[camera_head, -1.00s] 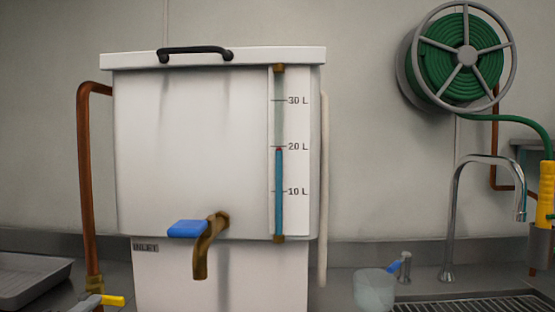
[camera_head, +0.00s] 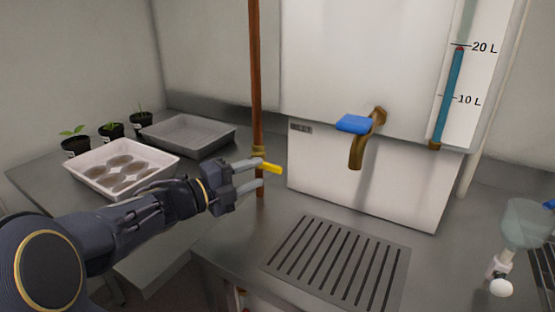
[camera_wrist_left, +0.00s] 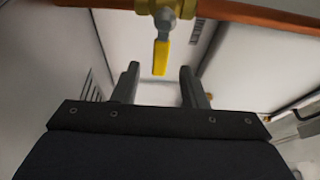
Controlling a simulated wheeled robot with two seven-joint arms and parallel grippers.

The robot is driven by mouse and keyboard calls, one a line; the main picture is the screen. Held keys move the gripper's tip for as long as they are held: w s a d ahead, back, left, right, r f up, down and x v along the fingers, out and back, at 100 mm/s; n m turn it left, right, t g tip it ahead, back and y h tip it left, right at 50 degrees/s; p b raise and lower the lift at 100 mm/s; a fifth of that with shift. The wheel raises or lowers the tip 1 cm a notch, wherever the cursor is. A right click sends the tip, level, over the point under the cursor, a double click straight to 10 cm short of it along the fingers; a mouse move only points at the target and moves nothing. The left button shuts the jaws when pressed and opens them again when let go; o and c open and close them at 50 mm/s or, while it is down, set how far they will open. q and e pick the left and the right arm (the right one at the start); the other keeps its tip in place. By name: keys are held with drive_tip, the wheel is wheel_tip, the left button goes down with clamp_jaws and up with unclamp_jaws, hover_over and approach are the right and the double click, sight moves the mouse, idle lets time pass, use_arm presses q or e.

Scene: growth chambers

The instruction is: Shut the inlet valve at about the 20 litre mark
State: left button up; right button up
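The inlet valve is a brass body (camera_wrist_left: 165,8) on the copper pipe (camera_head: 256,80), with a yellow lever (camera_head: 270,168). The lever lies crosswise to the pipe and also shows in the left wrist view (camera_wrist_left: 161,57). My left gripper (camera_head: 262,173) is at the valve. Its fingers are apart; in the wrist view the lever's end lies in line with the gap between the fingertips (camera_wrist_left: 160,72), with no clear contact. The white tank (camera_head: 360,50) has a level gauge (camera_head: 449,95); its blue column with a red top is at about the 20 L mark. My right gripper is not in view.
A brass outlet tap (camera_head: 358,150) with a blue handle (camera_head: 353,124) sits right of the valve, above a slotted drain (camera_head: 335,262). A white pot tray (camera_head: 82,170), a grey tray (camera_head: 190,136) and several seedlings stand left. A clear jug (camera_head: 526,224) is at right.

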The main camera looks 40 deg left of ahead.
sight(269, 168)
use_arm(q)
drive_tip(key=x, duration=0.7)
clamp_jaws()
